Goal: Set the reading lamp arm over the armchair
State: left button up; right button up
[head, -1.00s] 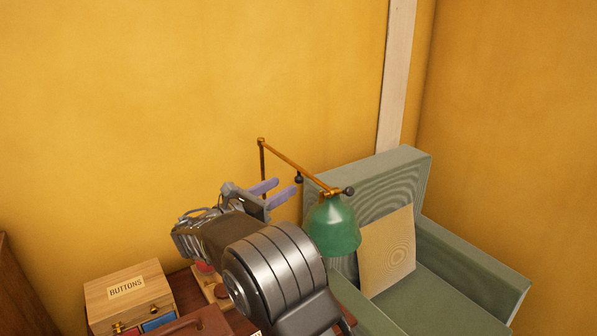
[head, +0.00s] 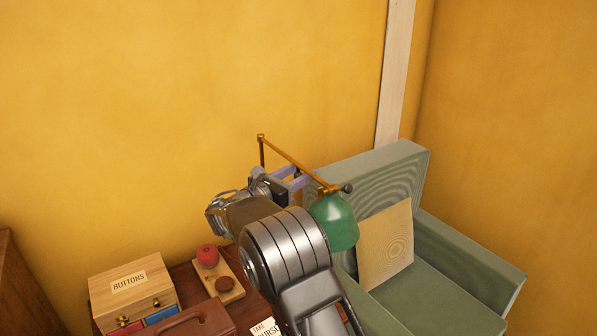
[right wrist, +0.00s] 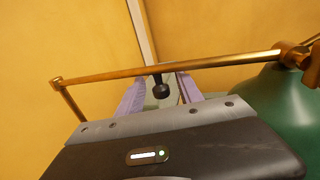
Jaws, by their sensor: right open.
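The reading lamp has a brass arm (head: 289,157) running from an upright post at the wall to a green shade (head: 335,223). The shade hangs in front of the left part of the green armchair (head: 478,262). My right gripper (head: 297,178) is open at the lamp arm, left of the shade. In the right wrist view the brass arm (right wrist: 205,67) crosses in front of the purple fingertips (right wrist: 160,85), and a small black knob (right wrist: 161,91) under it shows between the fingers. I cannot tell whether they touch it. My left gripper is not in view.
A wooden box labelled BUTTONS (head: 130,285), a small board (head: 229,276) with a red knob (head: 207,256), and a brown case (head: 195,318) stand on a dark table at lower left. A tan cushion (head: 386,248) leans in the armchair. Yellow walls close off the back and right.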

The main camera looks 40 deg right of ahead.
jog(key=shift+c, duration=0.4)
grip_shut()
dwell(1.0)
